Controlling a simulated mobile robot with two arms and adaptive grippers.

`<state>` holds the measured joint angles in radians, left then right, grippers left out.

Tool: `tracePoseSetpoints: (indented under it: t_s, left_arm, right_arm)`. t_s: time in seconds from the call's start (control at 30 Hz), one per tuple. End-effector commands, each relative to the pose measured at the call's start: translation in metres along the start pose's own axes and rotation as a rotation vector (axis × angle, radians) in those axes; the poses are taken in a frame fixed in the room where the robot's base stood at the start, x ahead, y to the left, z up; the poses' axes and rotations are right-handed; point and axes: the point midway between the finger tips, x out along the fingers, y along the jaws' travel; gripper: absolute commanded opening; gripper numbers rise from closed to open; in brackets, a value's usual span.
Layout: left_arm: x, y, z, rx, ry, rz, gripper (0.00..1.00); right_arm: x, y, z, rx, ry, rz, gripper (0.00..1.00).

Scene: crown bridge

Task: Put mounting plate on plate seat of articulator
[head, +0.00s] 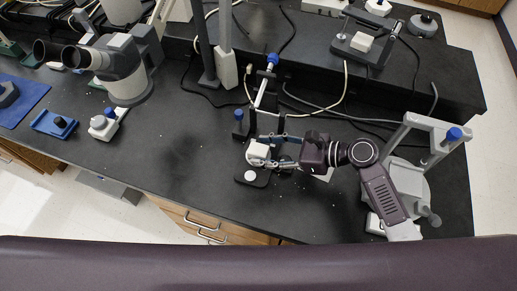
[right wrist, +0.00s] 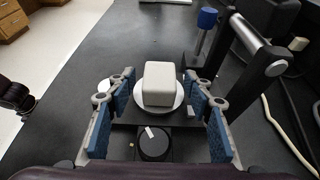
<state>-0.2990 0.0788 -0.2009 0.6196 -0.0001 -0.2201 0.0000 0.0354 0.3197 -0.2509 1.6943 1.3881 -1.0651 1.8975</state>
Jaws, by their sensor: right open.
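A white rounded block (right wrist: 158,82) sits on a white round disc (right wrist: 172,108) above the articulator's black base (right wrist: 187,146); I cannot tell for sure which part is the mounting plate. The block also shows in the head view (head: 258,151). My right gripper (head: 275,154) is open, reaching in from the right. In the right wrist view its blue-padded fingers (right wrist: 160,92) stand on either side of the block, with gaps visible. A black round piece with a white mark (right wrist: 154,143) lies nearer the wrist. The plate seat is not clearly distinguishable. My left gripper is not in view.
The articulator's dark upright and silver bar (right wrist: 244,32) stand close to the right fingers. A blue-topped post (right wrist: 205,22) is behind them. A microscope (head: 128,65) and a grey stand (head: 410,165) flank the work area.

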Motion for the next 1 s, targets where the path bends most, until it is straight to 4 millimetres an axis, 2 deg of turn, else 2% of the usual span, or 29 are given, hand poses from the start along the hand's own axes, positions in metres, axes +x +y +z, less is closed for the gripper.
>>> tracePoseSetpoints:
  t_s: [0.2,0.43,0.6,1.0]
  left_arm:
    - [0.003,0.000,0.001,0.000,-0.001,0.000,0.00]
    - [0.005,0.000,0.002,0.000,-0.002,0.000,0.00]
    - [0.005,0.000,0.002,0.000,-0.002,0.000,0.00]
    - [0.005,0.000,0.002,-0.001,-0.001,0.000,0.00]
  right_arm:
    - [-0.049,0.001,-0.002,-0.001,0.004,0.001,0.47]
    - [-0.087,0.000,-0.001,-0.001,0.002,0.001,0.47]
    - [-0.097,0.001,0.000,-0.001,0.001,0.002,0.47]
    - [-0.098,0.000,0.000,-0.001,0.000,0.001,0.47]
